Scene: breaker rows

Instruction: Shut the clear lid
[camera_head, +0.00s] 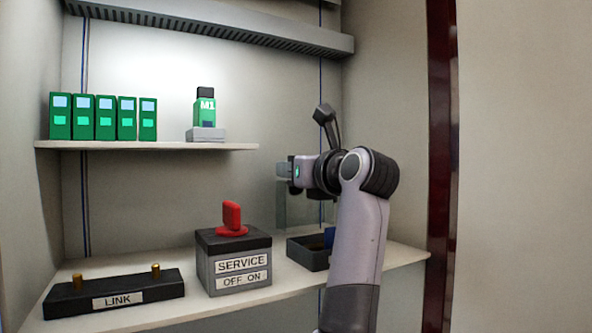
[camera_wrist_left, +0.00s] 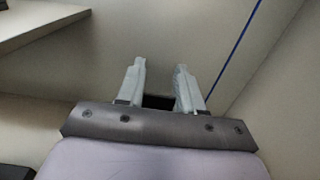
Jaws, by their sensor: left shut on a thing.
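The clear lid (camera_head: 292,207) stands raised, roughly upright, above a low dark open box (camera_head: 305,254) on the lower shelf. Something blue shows inside the box, partly hidden by my arm. My left gripper (camera_head: 284,170) is at the top edge of the lid and shut on it. In the left wrist view, the two pale fingers of my left gripper (camera_wrist_left: 160,72) stand a little apart, and the see-through lid is hard to make out between them. My right gripper is not in view.
A black LINK block (camera_head: 112,290) with two brass posts and a SERVICE switch box (camera_head: 235,265) with a red handle stand left of the dark box. A dark red post (camera_head: 441,140) rises at right.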

